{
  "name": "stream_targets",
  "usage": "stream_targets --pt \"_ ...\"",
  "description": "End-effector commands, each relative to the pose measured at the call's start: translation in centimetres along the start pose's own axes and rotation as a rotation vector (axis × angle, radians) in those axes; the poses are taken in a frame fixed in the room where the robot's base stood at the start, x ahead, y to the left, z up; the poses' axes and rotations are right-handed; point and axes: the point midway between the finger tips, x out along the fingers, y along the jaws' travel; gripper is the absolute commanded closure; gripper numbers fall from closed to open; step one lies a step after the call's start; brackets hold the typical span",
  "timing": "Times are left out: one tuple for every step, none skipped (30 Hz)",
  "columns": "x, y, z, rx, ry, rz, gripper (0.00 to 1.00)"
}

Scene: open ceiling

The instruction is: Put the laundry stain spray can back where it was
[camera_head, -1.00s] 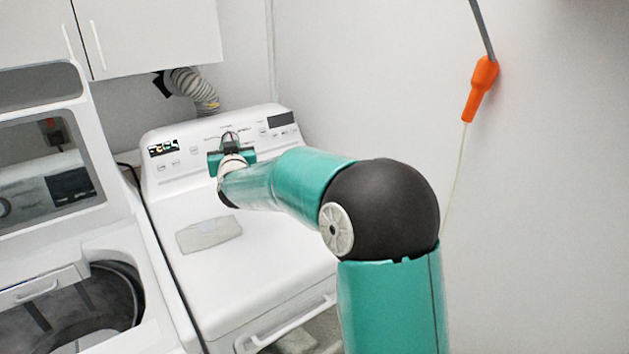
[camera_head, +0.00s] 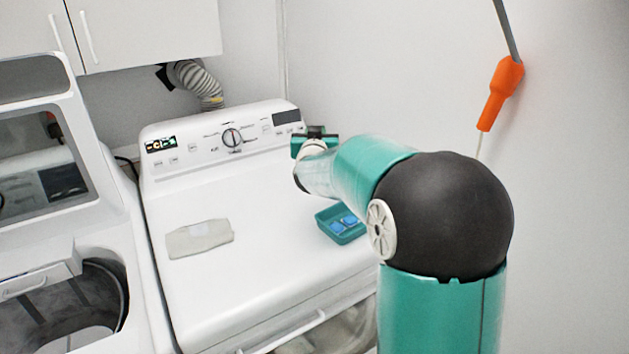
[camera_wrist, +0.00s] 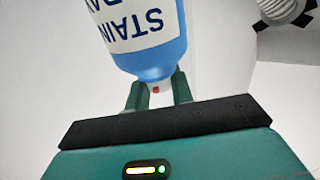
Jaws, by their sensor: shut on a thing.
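The stain spray can (camera_wrist: 148,45) is blue with a white label reading "STAIN", seen upside down in the wrist view. My gripper (camera_wrist: 160,93) is shut on the can near its end, with a green finger at each side and a small red spot between them. In the head view, my gripper (camera_head: 316,140) is above the right back part of the white dryer (camera_head: 235,270), at the right end of its control panel. The can cannot be made out in the head view.
A teal tray (camera_head: 322,226) with blue items stands on the dryer's right side, below my arm. A folded beige cloth (camera_head: 199,238) lies left of centre. The dryer top between them is clear. An open washer (camera_head: 85,235) stands left; a wall (camera_head: 400,70) rises right.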

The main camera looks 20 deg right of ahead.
Motion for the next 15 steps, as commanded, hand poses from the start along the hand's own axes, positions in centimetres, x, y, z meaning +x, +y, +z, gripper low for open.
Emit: stream_targets --pt "0.3 0.1 0.1 0.000 0.000 0.004 1.00" --pt "0.5 0.1 0.3 0.000 -0.001 0.005 1.00" --pt "1.0 -0.1 0.5 0.000 0.000 0.005 1.00" --pt "1.4 -0.2 0.8 0.001 -0.001 0.005 1.00" --pt "1.9 -0.3 1.1 0.001 -0.002 0.005 1.00" --pt "2.6 -0.5 1.4 0.001 -0.001 0.005 1.00" --pt "3.2 -0.7 1.7 0.001 -0.001 0.005 1.00" --pt "3.8 -0.8 2.0 0.000 -0.001 0.004 1.00" --pt "4.6 -0.9 2.3 0.001 -0.001 0.004 1.00" --pt "5.2 -1.1 2.6 0.000 -0.001 0.004 1.00" --pt "5.8 -1.1 2.9 0.001 -0.001 0.005 1.00" --pt "6.6 -1.2 3.2 0.001 -0.001 0.005 1.00" --pt "7.2 -1.4 3.5 0.001 -0.001 0.005 1.00" --pt "7.8 -1.5 3.8 0.001 -0.001 0.005 1.00" --pt "8.6 -1.6 4.1 0.001 -0.001 0.005 1.00"
